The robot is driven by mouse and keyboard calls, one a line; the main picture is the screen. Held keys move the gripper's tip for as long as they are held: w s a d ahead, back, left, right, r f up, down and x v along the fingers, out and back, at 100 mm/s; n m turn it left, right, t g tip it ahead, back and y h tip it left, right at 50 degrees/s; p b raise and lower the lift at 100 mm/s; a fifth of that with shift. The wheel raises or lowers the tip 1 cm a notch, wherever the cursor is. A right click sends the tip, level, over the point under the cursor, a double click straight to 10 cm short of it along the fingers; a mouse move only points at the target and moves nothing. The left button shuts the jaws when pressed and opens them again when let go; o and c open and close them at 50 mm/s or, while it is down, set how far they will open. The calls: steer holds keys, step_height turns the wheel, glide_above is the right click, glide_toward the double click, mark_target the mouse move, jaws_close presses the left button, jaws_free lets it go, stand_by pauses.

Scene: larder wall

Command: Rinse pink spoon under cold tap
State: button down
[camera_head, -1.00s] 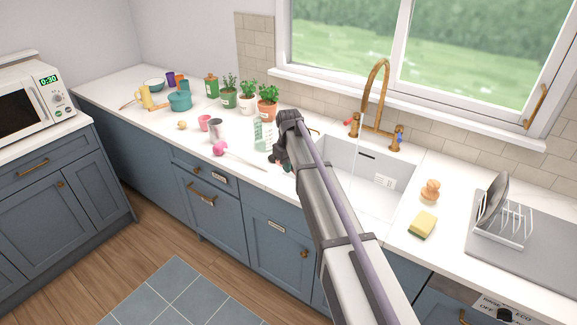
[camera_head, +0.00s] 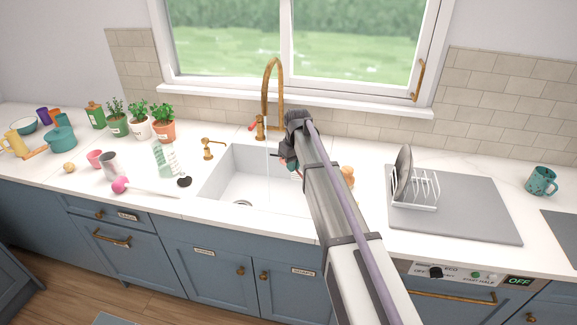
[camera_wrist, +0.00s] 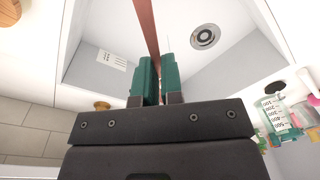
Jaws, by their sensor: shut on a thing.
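My gripper (camera_head: 290,161) is over the white sink (camera_head: 228,182), its back partly hiding the jaws. In the wrist view its green fingers (camera_wrist: 160,78) are shut on a flat reddish-brown strip (camera_wrist: 148,35), which runs out over the basin. I cannot tell if this strip is the pink spoon. The strip's far end is out of view. A brass tap (camera_head: 272,80) arches over the sink, with a red-marked handle (camera_head: 253,126) on its left. A thin pale vertical line, like running water, shows under the spout. The blue-marked handle is hidden behind my arm.
A pink-headed utensil (camera_head: 120,185) with a pale handle lies on the counter left of the sink, near a grey cup (camera_head: 108,164). Potted herbs (camera_head: 163,126) stand behind. A plate rack (camera_head: 415,190) holding a dark plate stands right. The sink drain (camera_wrist: 204,37) is clear.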

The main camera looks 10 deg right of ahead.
steer(key=w+d+r+m+t+y+p, duration=0.1)
steer(key=w+d+r+y+p, duration=0.1)
steer(key=d, duration=0.5)
step_height(320, 180, up, 3)
steer(key=w+y, duration=0.1)
steer(key=y, duration=0.1)
steer(key=shift+w+d+f+t+y, duration=0.2)
steer(key=shift+t+y, duration=0.1)
steer(key=shift+t, duration=0.1)
steer(key=w+a+f+b, duration=0.1)
steer(key=w+a, duration=0.1)
steer(key=a, duration=0.4)
steer(key=w+a+f+b, duration=0.1)
steer(key=w+a+b, duration=0.1)
steer(key=a, duration=0.5)
steer(key=shift+w+f, duration=0.4)
steer(key=shift+w, duration=0.15)
steer(key=shift+d, duration=0.1)
steer(key=shift+w+d, duration=0.25)
steer(key=shift+d, duration=0.2)
steer(key=shift+a, duration=0.1)
